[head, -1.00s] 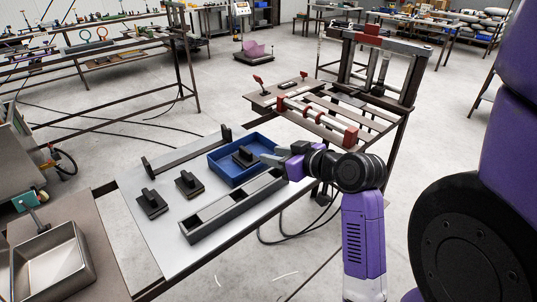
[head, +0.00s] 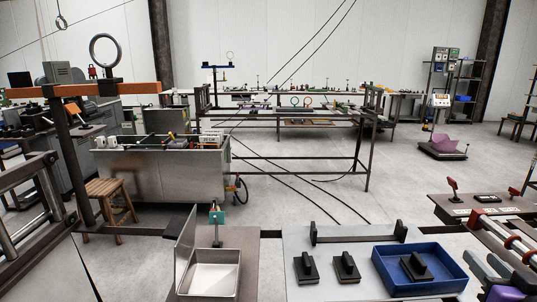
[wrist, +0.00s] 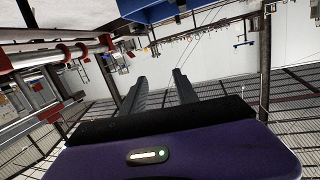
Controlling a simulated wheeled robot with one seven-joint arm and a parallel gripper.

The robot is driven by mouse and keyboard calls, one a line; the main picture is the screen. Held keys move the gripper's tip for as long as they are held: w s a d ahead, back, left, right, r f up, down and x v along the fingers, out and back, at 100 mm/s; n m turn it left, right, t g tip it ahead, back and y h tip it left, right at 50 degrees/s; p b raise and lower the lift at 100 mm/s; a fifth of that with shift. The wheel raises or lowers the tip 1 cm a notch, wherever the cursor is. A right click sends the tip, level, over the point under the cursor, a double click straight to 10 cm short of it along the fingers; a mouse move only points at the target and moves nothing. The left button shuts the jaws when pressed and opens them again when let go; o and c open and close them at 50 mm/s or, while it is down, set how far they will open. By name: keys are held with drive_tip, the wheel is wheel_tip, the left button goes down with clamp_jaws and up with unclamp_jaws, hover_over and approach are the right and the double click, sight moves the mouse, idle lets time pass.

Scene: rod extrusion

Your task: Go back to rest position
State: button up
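My gripper (head: 486,268) shows at the lower right edge of the head view, beside the right side of the blue tray (head: 455,284). In the wrist view my gripper (wrist: 158,77) has its two dark fingers apart with nothing between them. Most of my arm is outside the head view. A black block with an upright grip (head: 416,267) sits inside the blue tray. Two similar black blocks, a left one (head: 306,268) and a right one (head: 346,266), stand on the light table left of the tray.
A metal bin (head: 215,275) stands left of the light table. A rack with red-ended rollers (head: 490,222) is close on the right, near my gripper. A large metal tub (head: 165,175) and a wooden stool (head: 110,200) are farther left. Open floor (head: 300,205) lies behind the table.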

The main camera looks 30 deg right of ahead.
drive_tip(key=a+f+n+t+y, duration=0.15)
drive_tip(key=a+f, duration=0.25)
drive_tip(key=a, duration=0.8)
drive_tip(key=a+f+n+t+y, duration=0.1)
drive_tip(key=a+f+t, duration=0.15)
drive_tip(key=a, duration=0.95)
drive_tip(key=s+a+f+n+y, duration=0.3)
drive_tip(key=s+a+y, duration=0.1)
drive_tip(key=a, duration=0.4)
drive_tip(key=s+a+f+n+g+y, duration=0.1)
drive_tip(key=s+a+f+n+y, duration=0.2)
drive_tip(key=s+a+y, duration=0.2)
drive_tip(key=s+a, duration=0.1)
drive_tip(key=a, duration=0.2)
drive_tip(key=shift+a+f+n, duration=0.15)
drive_tip(key=shift+f+n, duration=0.2)
